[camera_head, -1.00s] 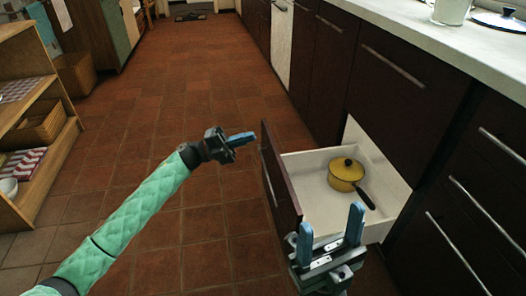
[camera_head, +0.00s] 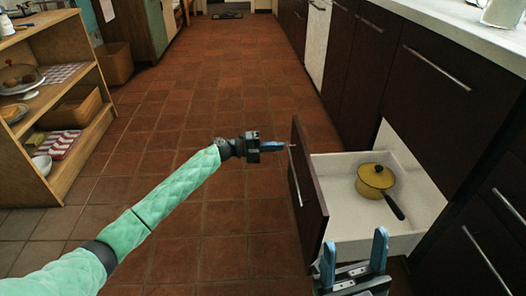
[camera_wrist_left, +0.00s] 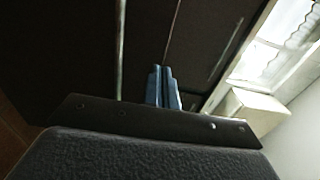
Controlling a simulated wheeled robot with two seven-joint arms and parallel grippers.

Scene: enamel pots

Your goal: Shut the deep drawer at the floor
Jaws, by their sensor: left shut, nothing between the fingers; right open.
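The deep drawer (camera_head: 340,215) at the floor stands pulled out from the dark cabinets, with a dark front (camera_head: 307,190) and a pale inside. A yellow lidded pot (camera_head: 374,181) with a black handle sits in it. My left gripper (camera_head: 284,146) is shut and empty, its blue fingertips close to the outer face of the drawer front near the top; I cannot tell if they touch. In the left wrist view its shut fingers (camera_wrist_left: 162,88) point at a dark panel with a metal bar handle (camera_wrist_left: 120,50). My right gripper (camera_head: 353,262) is open and empty, at the drawer's near side.
Dark cabinets with bar handles (camera_head: 435,68) line the right under a pale worktop (camera_head: 460,30). A wooden shelf unit (camera_head: 82,150) with dishes and cloths stands at the left. The tiled floor (camera_head: 215,100) between them is clear.

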